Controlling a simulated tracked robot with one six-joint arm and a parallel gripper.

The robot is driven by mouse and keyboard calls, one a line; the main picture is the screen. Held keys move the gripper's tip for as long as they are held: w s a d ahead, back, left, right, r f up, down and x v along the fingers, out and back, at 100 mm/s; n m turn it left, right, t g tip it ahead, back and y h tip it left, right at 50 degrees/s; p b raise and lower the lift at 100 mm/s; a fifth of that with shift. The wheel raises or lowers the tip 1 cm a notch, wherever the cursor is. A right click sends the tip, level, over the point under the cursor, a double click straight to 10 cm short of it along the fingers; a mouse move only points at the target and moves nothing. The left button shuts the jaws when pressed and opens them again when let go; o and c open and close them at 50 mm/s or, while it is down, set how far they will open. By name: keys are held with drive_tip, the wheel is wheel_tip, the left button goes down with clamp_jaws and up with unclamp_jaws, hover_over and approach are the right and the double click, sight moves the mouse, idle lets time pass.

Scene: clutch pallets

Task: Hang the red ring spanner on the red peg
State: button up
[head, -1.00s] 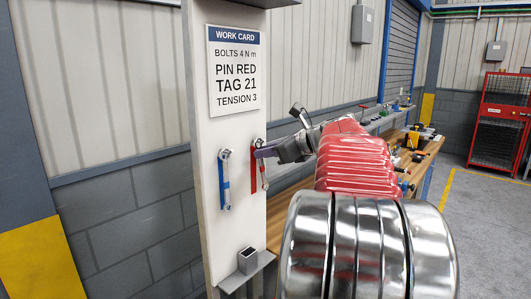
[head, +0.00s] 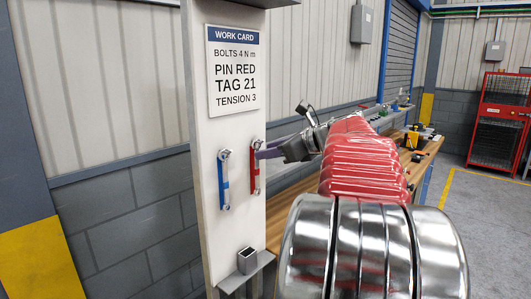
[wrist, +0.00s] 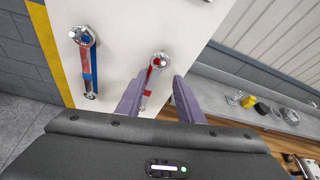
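The red ring spanner (head: 255,172) hangs upright on the white board, at the right-hand peg position. Its silver ring is at the top and appears to be around the peg; the peg's colour is too small to tell. It also shows in the wrist view (wrist: 150,82), beyond my fingers. My gripper (wrist: 158,95) is open, its purple fingers apart with the spanner seen between them. In the head view my gripper (head: 262,154) is just right of the spanner's upper part. Contact cannot be told.
A second spanner with a blue strip (head: 224,180) hangs to the left on the same board (head: 238,222). A work card (head: 233,70) is above. A small grey square holder (head: 247,260) is on a ledge below. A wooden bench (head: 425,150) with tools stands behind my arm.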

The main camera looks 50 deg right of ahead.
drive_tip(key=v, duration=1.1)
drive_tip(key=shift+s, duration=0.3)
drive_tip(key=shift+a, duration=0.1)
